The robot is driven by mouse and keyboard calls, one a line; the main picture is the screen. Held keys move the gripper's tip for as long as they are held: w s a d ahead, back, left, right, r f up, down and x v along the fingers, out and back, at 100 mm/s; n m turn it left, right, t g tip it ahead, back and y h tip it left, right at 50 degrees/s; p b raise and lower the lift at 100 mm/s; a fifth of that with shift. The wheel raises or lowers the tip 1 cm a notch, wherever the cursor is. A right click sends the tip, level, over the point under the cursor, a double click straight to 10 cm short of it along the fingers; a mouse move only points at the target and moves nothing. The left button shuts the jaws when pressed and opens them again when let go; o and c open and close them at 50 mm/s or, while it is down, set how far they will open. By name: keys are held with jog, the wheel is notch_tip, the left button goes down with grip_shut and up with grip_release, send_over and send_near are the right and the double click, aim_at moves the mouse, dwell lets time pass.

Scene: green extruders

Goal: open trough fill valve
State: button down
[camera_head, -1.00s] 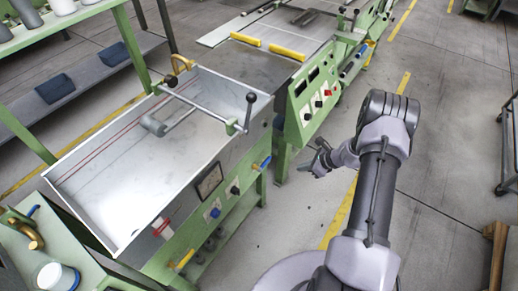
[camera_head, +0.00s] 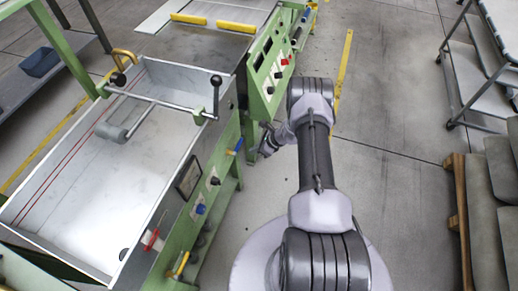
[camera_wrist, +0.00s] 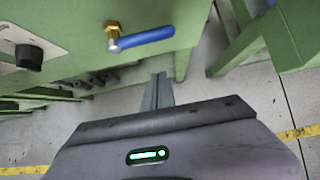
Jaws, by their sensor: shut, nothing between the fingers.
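A white open trough (camera_head: 50,205) in a green frame stands at left in the head view. On its green front panel is a blue lever handle (camera_head: 237,147). In the wrist view a blue lever (camera_wrist: 148,37) extends right, roughly level, from a brass valve fitting (camera_wrist: 113,33) on a green panel. A yellow handle (camera_head: 182,263) sits lower on the front panel. I cannot tell which handle is the fill valve. My gripper (camera_head: 266,146) is shut and empty, right of the blue lever; in the wrist view its fingertips (camera_wrist: 158,77) are below the lever, apart from it.
A green control box (camera_head: 268,68) stands beyond. A wheeled rack (camera_head: 460,75) and a wooden pallet edge (camera_head: 459,215) are at right. The grey floor between (camera_head: 400,190) is clear.

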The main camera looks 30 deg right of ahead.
aim_at(238, 146)
jog(key=w+a, duration=0.1)
jog(key=w+a+r+b, duration=0.1)
jog(key=w, duration=0.1)
jog(key=shift+w+a, duration=0.1)
jog(key=shift+a, duration=0.2)
jog(key=shift+d, duration=0.1)
